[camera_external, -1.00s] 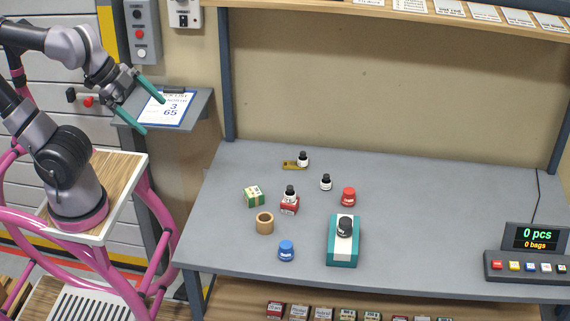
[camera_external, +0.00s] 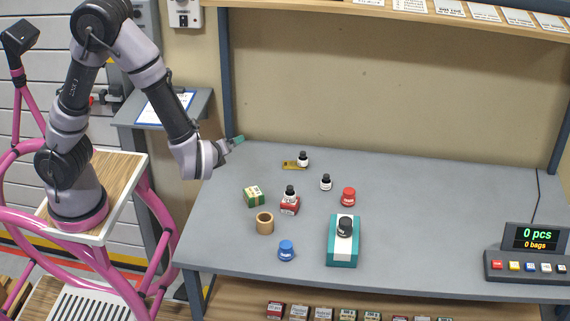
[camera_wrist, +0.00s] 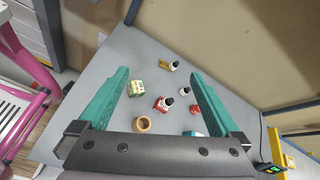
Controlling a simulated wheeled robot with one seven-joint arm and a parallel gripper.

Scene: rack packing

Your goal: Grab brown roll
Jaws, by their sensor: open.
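The brown roll (camera_external: 265,223) stands upright on the grey table, its hollow top facing up, left of the blue-capped jar. In the wrist view the brown roll (camera_wrist: 142,124) shows low between the fingers, close to the dark gripper body. My gripper (camera_external: 239,140) is above the back left corner of the table, well away from the roll. In the wrist view my gripper (camera_wrist: 165,85) has its two green fingers wide apart with nothing held between them. In the external view only a finger tip shows clearly.
Near the roll are a green-and-white box (camera_external: 254,196), a red box (camera_external: 289,207) with a dark bottle on it, and a blue jar (camera_external: 286,251). A teal box (camera_external: 343,252) bears a dark-capped jar. A red jar (camera_external: 348,197) stands behind. The table's right half is mostly clear.

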